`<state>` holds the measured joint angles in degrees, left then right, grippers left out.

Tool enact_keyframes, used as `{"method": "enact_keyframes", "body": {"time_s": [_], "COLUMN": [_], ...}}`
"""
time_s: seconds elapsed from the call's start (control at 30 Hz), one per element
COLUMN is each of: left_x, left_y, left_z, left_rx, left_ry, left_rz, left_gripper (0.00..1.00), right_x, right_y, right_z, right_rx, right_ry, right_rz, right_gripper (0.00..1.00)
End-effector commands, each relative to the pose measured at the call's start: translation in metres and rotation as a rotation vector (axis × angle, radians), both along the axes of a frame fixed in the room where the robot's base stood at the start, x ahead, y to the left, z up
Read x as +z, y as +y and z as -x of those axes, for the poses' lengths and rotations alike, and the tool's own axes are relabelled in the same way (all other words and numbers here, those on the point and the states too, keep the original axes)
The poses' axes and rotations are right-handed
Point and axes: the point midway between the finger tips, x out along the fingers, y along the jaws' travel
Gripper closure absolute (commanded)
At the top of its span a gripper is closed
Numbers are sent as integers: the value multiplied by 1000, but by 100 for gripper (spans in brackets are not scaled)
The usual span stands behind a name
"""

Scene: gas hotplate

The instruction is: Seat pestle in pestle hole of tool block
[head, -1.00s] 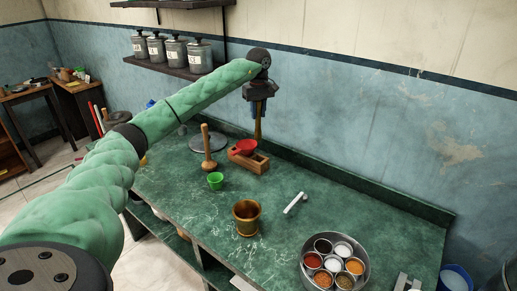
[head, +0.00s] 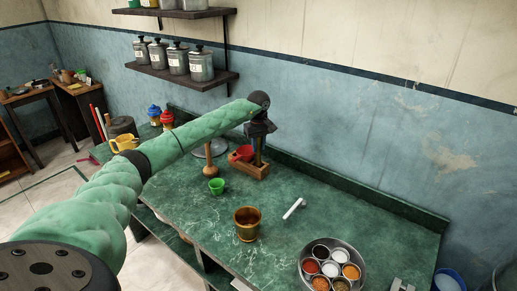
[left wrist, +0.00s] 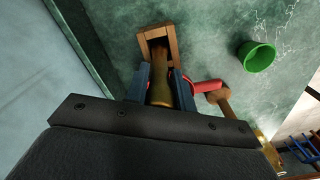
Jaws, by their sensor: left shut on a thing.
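My left gripper (head: 260,138) is shut on the brass-coloured pestle (head: 258,156), which hangs roughly upright at the wooden tool block (head: 262,172). In the left wrist view the pestle (left wrist: 160,93) lies between the two dark fingers (left wrist: 160,88), and its far end points into the square opening of the tool block (left wrist: 173,42). How deep its tip sits, and whether it touches the walls, I cannot tell. A red utensil (head: 243,153) shows at the block's left part. My right gripper is not in view.
A wooden masher (head: 211,170) and a green cup (head: 216,186) stand left of the block. The wall is close behind the block.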

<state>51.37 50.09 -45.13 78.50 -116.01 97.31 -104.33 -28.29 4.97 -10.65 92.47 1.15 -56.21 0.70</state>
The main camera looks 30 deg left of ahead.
Motion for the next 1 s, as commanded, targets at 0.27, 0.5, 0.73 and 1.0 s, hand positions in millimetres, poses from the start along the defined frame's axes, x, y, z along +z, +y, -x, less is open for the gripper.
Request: {"method": "enact_keyframes", "body": {"time_s": [0.27, 0.5, 0.73, 1.0], "left_x": [-22, -23, -25, -25], "left_y": [0, 0, 0, 0], "left_z": [0, 0, 0, 0], "left_rx": [0, 0, 0, 0], "left_ry": [-1, -1, -1, 0], "left_rz": [1, 0, -1, 0], "left_gripper": [100, 100, 72, 54], "right_x": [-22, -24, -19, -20], "right_y": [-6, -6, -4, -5], "right_z": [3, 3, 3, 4], "right_rx": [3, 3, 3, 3], "right_ry": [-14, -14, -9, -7], "right_rz": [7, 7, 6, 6], "right_gripper": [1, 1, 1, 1]}}
